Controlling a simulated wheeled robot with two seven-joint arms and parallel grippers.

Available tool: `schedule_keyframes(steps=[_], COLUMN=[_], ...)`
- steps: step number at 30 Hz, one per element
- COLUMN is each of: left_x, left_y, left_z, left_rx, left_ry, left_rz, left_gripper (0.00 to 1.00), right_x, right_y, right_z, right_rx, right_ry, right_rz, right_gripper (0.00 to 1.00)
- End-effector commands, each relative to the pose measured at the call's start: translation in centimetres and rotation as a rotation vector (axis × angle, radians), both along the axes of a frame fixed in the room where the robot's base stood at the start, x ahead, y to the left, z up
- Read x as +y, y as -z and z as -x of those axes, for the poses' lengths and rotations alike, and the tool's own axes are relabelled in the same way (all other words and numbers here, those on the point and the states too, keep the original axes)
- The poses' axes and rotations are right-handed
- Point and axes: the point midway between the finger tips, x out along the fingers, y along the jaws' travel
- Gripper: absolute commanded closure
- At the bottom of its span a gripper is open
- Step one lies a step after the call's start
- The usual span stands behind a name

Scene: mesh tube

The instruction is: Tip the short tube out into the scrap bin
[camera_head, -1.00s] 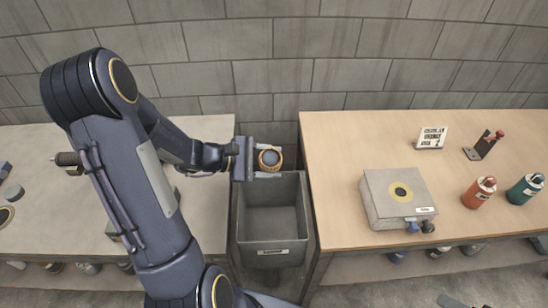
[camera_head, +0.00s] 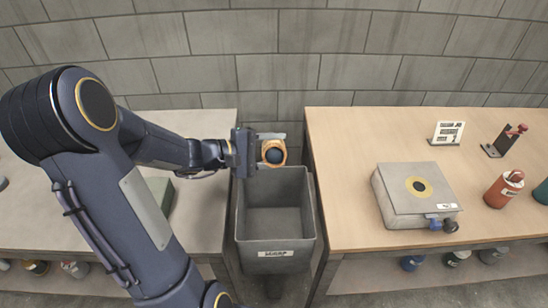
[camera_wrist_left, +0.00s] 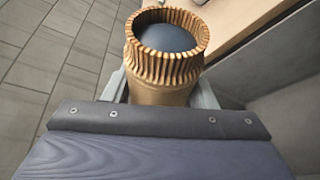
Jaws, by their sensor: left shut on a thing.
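The short tube (camera_head: 273,152) is tan with a ribbed, toothed rim, and its open end shows a dark blue-grey inside. My left gripper (camera_head: 262,150) is shut on it. In the wrist view the tube (camera_wrist_left: 165,60) sits between the fingers, with a rounded blue-grey thing filling its mouth. The scrap bin (camera_head: 275,256) is a grey open box with a label, standing between the two tables. The tube is at the bin's back edge in the head view; its height above the rim is hard to tell. The bin looks empty. My right gripper is out of view.
The wooden table (camera_head: 350,145) on the right holds a grey box (camera_head: 418,192) with a yellow ring, a sign card (camera_head: 447,132) and a red bottle (camera_head: 503,188). A grey table (camera_head: 205,125) is on the left. A block wall (camera_head: 330,50) stands behind.

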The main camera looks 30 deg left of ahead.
Motion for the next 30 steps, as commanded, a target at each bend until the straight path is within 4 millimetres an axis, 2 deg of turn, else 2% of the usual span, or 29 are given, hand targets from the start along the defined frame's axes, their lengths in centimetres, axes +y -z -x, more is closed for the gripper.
schedule_keyframes(steps=[1, 30], left_x=[0.0, 0.5], left_y=[0.6, 2.1], left_z=[-0.1, -0.8], left_rx=[-0.022, -0.437], left_ry=[-0.001, -0.001], left_rz=[-0.012, -0.268], left_gripper=[0.73, 0.73], right_x=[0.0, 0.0], right_y=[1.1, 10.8], right_z=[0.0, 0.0], right_rx=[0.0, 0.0], right_ry=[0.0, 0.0], right_rz=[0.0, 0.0], right_gripper=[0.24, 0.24])
